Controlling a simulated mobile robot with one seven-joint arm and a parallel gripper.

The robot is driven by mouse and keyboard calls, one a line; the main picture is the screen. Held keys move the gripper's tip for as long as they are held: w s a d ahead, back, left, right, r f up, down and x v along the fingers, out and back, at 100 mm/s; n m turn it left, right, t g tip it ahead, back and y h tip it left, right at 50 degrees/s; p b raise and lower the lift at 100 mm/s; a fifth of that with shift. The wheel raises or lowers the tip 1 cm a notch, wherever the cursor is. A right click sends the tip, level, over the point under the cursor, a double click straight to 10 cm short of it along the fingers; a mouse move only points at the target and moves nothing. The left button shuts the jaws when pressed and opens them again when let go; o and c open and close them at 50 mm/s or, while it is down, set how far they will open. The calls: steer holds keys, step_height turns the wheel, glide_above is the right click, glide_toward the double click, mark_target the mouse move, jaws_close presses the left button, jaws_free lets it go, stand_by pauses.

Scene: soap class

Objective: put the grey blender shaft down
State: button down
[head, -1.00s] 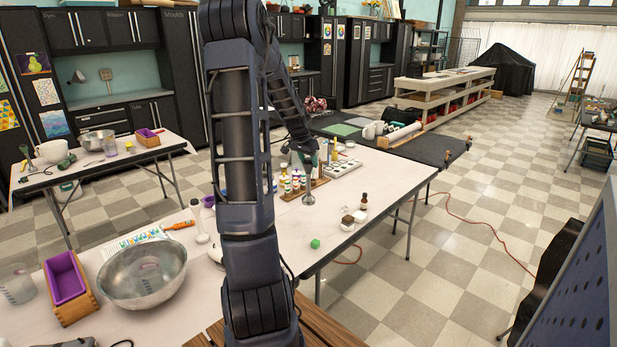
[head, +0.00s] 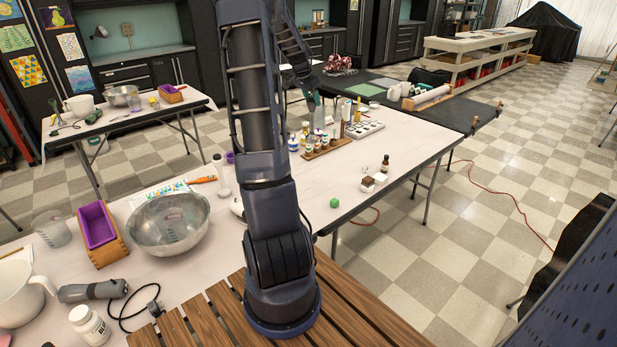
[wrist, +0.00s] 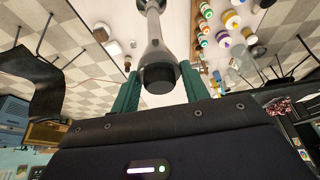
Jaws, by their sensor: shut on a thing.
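The grey blender shaft (wrist: 156,48) is in my gripper (wrist: 158,72). In the wrist view its dark collar sits between the two green fingers, and its pale tube runs away from the camera to a wider end at the top edge. In the head view my gripper (head: 313,101) is beyond my arm, over the far part of the white table (head: 408,160), near a row of small bottles. The shaft is small and hard to make out there. I cannot tell its height above the table.
A wooden rack of bottles (head: 328,149) and a white tray (head: 363,130) stand near my gripper. A metal bowl (head: 168,224), purple mould (head: 97,225) and corded grey blender body (head: 93,291) are at left. Table space right of the rack is fairly clear.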

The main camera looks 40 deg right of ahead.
steer(key=shift+w+a, duration=0.1)
steer(key=shift+w, duration=0.9)
steer(key=shift+w+f, duration=0.1)
steer(key=shift+f, duration=0.3)
step_height(320, 180, down, 19)
steer(key=shift+f, duration=0.2)
steer(key=c, duration=0.7)
jaws_free()
